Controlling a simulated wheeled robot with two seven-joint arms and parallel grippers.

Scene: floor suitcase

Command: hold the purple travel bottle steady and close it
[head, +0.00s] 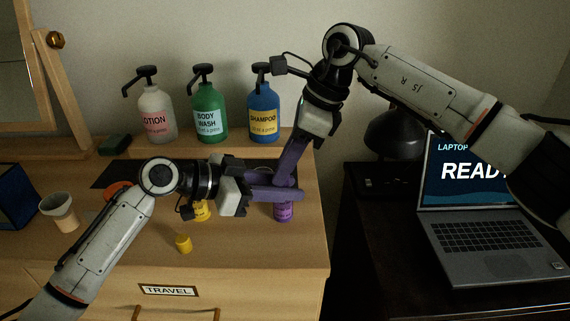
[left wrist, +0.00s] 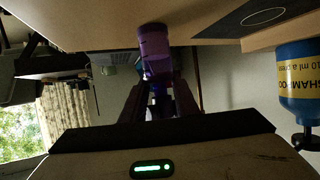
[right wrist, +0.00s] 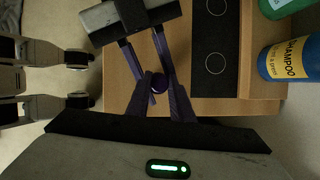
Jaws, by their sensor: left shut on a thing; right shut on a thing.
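The purple travel bottle (head: 284,213) stands upright near the dresser's front right edge. It also shows in the left wrist view (left wrist: 155,50). My left gripper (head: 285,192) reaches in from the left and is shut on the bottle's upper part. My right gripper (head: 284,181) comes down from above, its fingers shut on the bottle's purple cap, which shows as a dark round top (right wrist: 160,82) in the right wrist view. In the head view the fingers hide the cap and neck, so I cannot tell how the cap sits.
Lotion (head: 157,115), body wash (head: 209,113) and shampoo (head: 263,114) pumps stand at the back. A cup (head: 59,211) is at left, a laptop (head: 480,235) at right.

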